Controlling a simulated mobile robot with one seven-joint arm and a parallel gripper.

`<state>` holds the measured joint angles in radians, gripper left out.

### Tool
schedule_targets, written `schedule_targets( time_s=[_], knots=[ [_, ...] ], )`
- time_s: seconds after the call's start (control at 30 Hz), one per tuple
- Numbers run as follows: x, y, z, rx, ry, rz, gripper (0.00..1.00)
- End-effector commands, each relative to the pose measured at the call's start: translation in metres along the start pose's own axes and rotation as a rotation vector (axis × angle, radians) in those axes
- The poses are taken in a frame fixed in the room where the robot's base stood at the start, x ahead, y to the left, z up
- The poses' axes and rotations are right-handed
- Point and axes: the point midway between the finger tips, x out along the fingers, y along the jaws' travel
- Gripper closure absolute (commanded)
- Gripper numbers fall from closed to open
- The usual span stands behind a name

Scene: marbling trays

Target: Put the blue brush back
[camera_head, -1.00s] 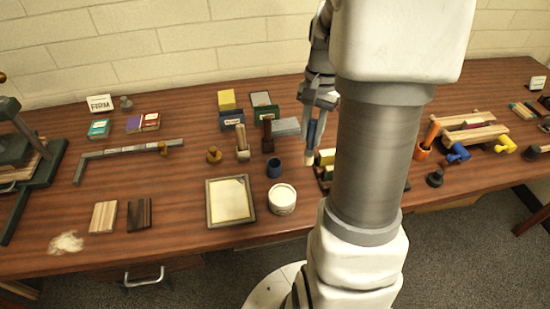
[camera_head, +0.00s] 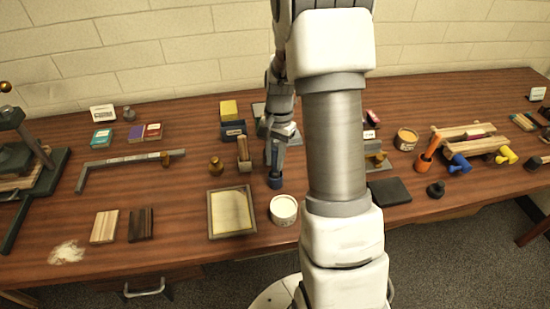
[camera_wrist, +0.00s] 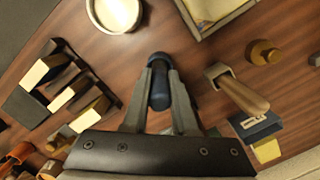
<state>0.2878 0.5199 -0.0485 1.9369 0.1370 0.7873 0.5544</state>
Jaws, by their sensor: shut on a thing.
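My gripper (camera_head: 275,160) is shut on the blue brush (camera_wrist: 159,97), which points down between the fingers in the wrist view.
A wooden-handled tool (camera_head: 243,150) and a brass knob (camera_head: 216,167) are left of the gripper.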

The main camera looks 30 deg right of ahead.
Motion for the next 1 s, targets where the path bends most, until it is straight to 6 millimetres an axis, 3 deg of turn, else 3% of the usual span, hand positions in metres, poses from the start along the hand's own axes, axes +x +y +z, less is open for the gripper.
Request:
schedule_targets(
  time_s=[0.37, 0.4, 0.53, 0.83, 1.0],
  knots=[
    [0.006, 0.000, -0.001, -0.001, 0.001, -0.001, 1.00],
    [0.004, 0.000, -0.001, -0.001, 0.002, -0.001, 0.67],
    [0.004, 0.000, -0.001, -0.001, 0.002, -0.001, 0.45],
    [0.003, 0.000, -0.001, -0.001, 0.002, -0.001, 0.45],
    [-0.013, -0.001, -0.001, -0.001, 0.005, -0.003, 0.45]
  ],
)
